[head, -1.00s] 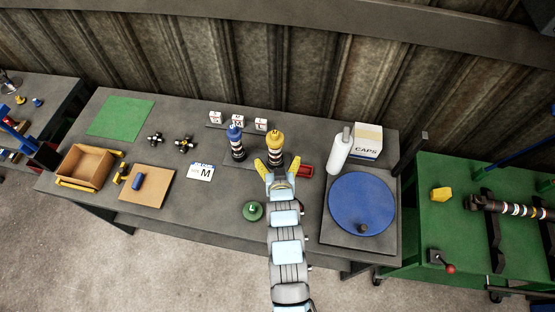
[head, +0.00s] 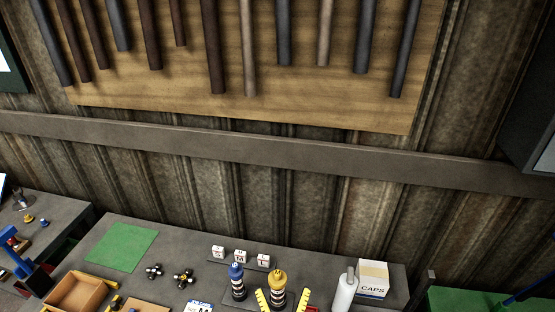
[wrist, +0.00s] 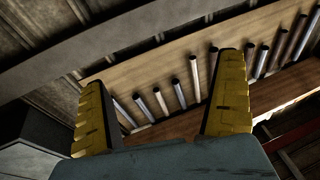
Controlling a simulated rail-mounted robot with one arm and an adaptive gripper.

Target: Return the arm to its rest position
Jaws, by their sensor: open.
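My gripper (head: 276,300) shows at the bottom edge of the head view, its yellow fingers spread apart. In the wrist view both yellow fingers (wrist: 168,105) stand wide apart with nothing between them. In the head view the fingertips appear just in front of a yellow-topped striped part (head: 277,286) on the bench; I cannot tell the gap. A blue-topped striped part (head: 237,281) stands to its left. The rest of my arm is out of the head view.
The grey bench (head: 205,248) carries three lettered blocks (head: 240,257), a green mat (head: 122,247), a wooden tray (head: 78,294), a white bottle (head: 345,290) and a CAPS box (head: 373,278). Behind it is a metal wall with a wooden board (head: 250,85) of hanging bars.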

